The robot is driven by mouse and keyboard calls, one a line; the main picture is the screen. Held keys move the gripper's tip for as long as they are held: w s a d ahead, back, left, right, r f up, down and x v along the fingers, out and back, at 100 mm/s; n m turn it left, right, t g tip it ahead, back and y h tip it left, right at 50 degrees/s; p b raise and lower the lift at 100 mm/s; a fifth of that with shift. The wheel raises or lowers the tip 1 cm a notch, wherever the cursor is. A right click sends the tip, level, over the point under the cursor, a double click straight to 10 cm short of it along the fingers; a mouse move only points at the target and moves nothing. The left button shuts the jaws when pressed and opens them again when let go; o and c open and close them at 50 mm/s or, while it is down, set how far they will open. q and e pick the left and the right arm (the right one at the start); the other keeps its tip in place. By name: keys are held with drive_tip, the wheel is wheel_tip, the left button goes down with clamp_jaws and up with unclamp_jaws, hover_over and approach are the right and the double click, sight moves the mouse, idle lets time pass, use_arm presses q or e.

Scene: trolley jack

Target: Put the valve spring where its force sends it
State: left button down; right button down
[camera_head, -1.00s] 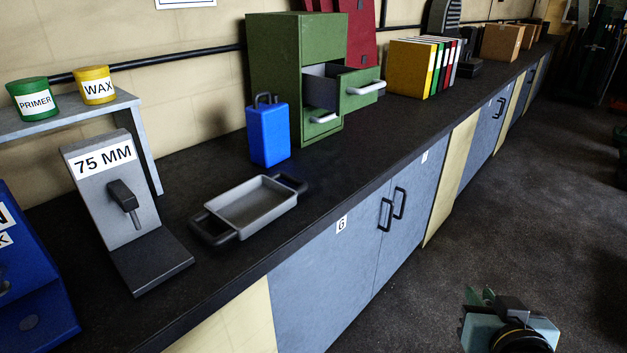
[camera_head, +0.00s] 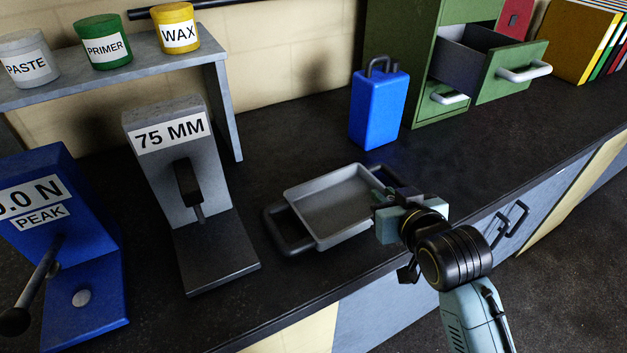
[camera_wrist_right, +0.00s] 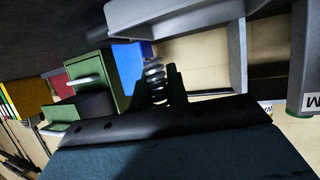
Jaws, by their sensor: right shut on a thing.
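The valve spring (camera_wrist_right: 154,82) is a light metal coil. In the right wrist view it sits between the fingers of my right gripper (camera_wrist_right: 161,88), which is shut on it. In the head view my right gripper (camera_head: 380,203) is over the right end of the grey tray (camera_head: 330,206), and the spring cannot be made out there. The blue force tester (camera_head: 72,255) at the left has a lever and a display ending in ".0 N" and "PEAK". The grey 75 MM gauge (camera_head: 190,180) stands between tester and tray. My left gripper is not in view.
A shelf (camera_head: 110,75) with paste, primer and wax pots stands behind the gauge. A blue case (camera_head: 378,108) stands behind the tray. A green cabinet (camera_head: 425,60) has an open drawer (camera_head: 490,62). The dark bench (camera_head: 290,130) is clear between shelf and case.

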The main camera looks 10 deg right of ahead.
drive_tip(key=w+d+r+n+g+y+p, duration=0.1)
drive_tip(key=w+d+r+n+y+p, duration=0.15)
drive_tip(key=w+r+p, duration=0.5)
drive_tip(key=shift+y, duration=0.35)
drive_tip(key=shift+w+f+b, duration=0.35)
drive_tip(key=shift+f+b, duration=0.05)
drive_tip(key=shift+f, duration=1.45)
drive_tip(key=shift+w+f+b, duration=0.35)
drive_tip(key=shift+f+b, duration=0.1)
drive_tip(key=shift+f, duration=1.35)
drive_tip(key=shift+w+f+b, duration=0.35)
drive_tip(key=shift+f+b, duration=0.05)
drive_tip(key=shift+f, duration=1.45)
drive_tip(key=shift+f, duration=0.1)
drive_tip(key=shift+f, duration=0.15)
drive_tip(key=c, duration=1.4)
unclamp_jaws()
drive_tip(key=shift+o, duration=0.2)
